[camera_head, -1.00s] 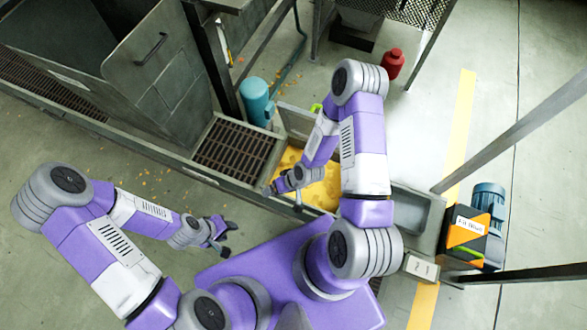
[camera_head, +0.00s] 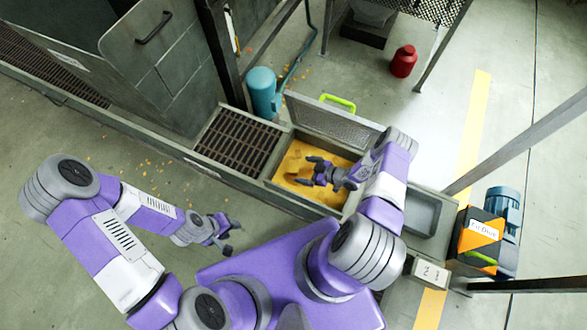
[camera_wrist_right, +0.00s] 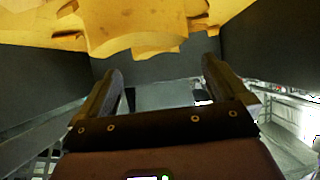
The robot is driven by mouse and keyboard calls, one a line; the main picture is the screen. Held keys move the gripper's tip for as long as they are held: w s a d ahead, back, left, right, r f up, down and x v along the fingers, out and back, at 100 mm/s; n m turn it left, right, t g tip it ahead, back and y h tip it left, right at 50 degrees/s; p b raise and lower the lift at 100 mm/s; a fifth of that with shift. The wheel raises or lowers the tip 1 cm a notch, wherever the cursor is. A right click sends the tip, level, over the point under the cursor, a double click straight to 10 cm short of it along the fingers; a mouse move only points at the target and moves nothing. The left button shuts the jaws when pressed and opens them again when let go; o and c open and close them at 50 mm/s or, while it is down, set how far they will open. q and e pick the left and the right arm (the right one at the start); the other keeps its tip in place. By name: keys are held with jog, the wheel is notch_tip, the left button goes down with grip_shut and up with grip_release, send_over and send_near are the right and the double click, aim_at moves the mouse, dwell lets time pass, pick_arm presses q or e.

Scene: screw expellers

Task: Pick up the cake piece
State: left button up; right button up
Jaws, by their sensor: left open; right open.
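Yellow cake material (camera_head: 286,166) lies in a grey metal bin (camera_head: 268,186) in the head view. I cannot single out one cake piece there. In the right wrist view, jagged yellow cake pieces (camera_wrist_right: 135,28) fill the top of the picture, beyond my fingertips. My right gripper (camera_head: 307,171) is over the bin with its fingers spread. In the right wrist view the right gripper (camera_wrist_right: 160,75) is open with nothing between its fingers. My left gripper (camera_head: 233,237) is open and empty, in front of the bin to the left, above the floor.
A mesh lid (camera_head: 335,122) with a green handle (camera_head: 338,102) stands open behind the bin. A slotted grate (camera_head: 238,140) is to its left and an empty grey tray (camera_head: 423,213) to its right. A teal cylinder (camera_head: 262,92) and an orange-panelled motor unit (camera_head: 485,235) stand nearby.

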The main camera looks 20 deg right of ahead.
aim_at(295, 167)
jog(key=b+x, duration=0.1)
jog(key=x, duration=0.3)
jog(key=shift+w+d+f+b, duration=0.1)
jog(key=shift+w+f+b, duration=0.15)
jog(key=shift+b, duration=0.1)
jog(key=shift+w+a+f, duration=0.2)
jog(key=shift+w+a, duration=0.05)
jog(key=shift+w, duration=0.1)
jog(key=shift+c, duration=0.5)
jog(key=shift+r, duration=0.1)
jog(key=c, duration=1)
